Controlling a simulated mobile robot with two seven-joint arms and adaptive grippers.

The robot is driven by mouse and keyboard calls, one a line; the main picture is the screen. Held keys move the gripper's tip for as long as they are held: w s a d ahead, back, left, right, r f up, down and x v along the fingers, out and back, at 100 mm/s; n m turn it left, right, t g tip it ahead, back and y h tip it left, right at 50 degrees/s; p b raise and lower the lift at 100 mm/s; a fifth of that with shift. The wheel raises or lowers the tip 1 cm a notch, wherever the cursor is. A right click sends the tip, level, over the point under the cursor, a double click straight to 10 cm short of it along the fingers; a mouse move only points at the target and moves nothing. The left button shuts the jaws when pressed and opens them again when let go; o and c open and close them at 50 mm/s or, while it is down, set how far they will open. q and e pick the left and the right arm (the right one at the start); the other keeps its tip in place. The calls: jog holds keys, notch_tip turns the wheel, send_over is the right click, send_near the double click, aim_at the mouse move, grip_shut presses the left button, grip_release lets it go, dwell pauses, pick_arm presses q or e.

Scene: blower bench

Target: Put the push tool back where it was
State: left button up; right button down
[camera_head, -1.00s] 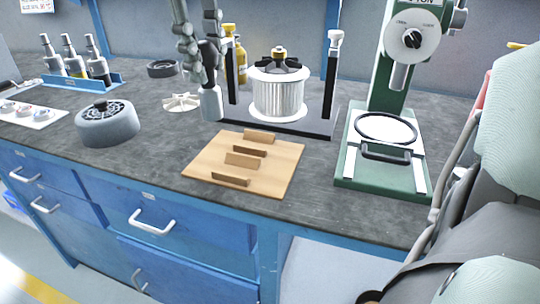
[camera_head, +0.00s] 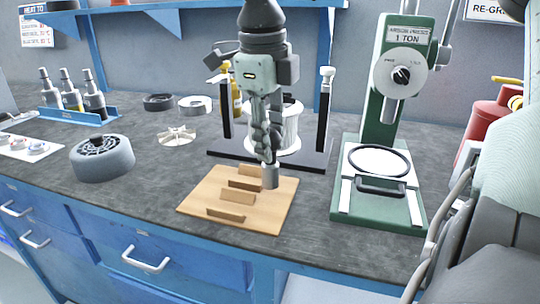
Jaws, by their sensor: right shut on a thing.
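My right gripper (camera_head: 265,135) comes down from the top middle of the view, its fingers shut around the push tool. The push tool's silver cylindrical end (camera_head: 270,177) points down below the fingers; its dark handle is mostly hidden by them. The silver end shows over the back right part of a wooden board (camera_head: 268,218) with several upright wooden strips. I cannot tell whether it touches the board. My left gripper is not in view.
Behind the gripper, a dark fixture (camera_head: 316,155) with posts holds a white ribbed cylinder (camera_head: 288,135), partly hidden. A green arbor press (camera_head: 378,210) stands to the right. A grey round housing (camera_head: 102,162) and a white fan wheel (camera_head: 177,136) lie left. Bare bench lies between.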

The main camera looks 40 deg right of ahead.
aim_at(270, 165)
notch_tip(270, 165, down, 3)
jog(key=shift+r, duration=0.15)
jog(key=shift+f, duration=0.35)
